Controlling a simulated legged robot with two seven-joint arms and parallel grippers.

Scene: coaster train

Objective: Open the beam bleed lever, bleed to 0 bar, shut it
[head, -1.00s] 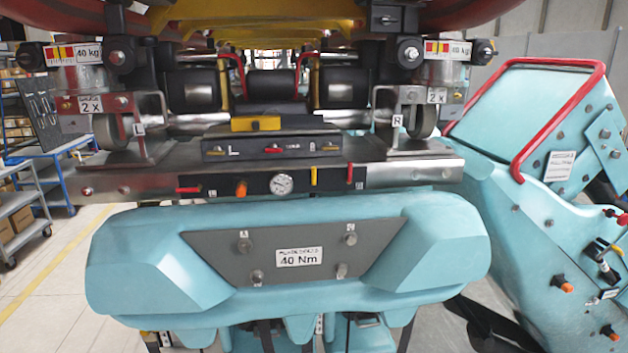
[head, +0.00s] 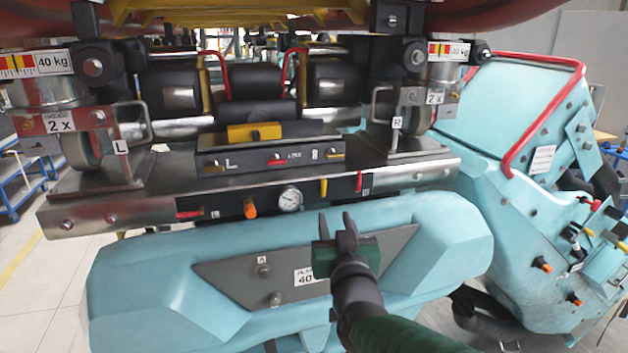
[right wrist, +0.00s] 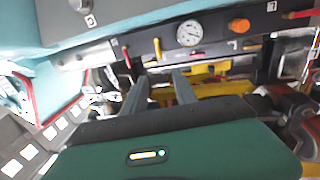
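A black panel on the metal beam carries a round white pressure gauge (head: 289,199). A yellow lever (head: 323,187) hangs down right of the gauge, and a red lever (head: 359,181) hangs further right. A horizontal red lever (head: 190,215) is at the panel's left end. The lever labels are too small to read. The right wrist view shows the gauge (right wrist: 190,33) and yellow lever (right wrist: 158,48) upside down; the needle reading is unclear. My right gripper (head: 336,222) is open and empty, below the yellow lever and apart from it. My left gripper is out of view.
An orange knob (head: 250,210) sits left of the gauge. A turquoise body with a grey plate (head: 215,270) lies below the beam. A box with a yellow handle (head: 254,132) stands above. A turquoise housing with a red rail (head: 545,120) fills the right side.

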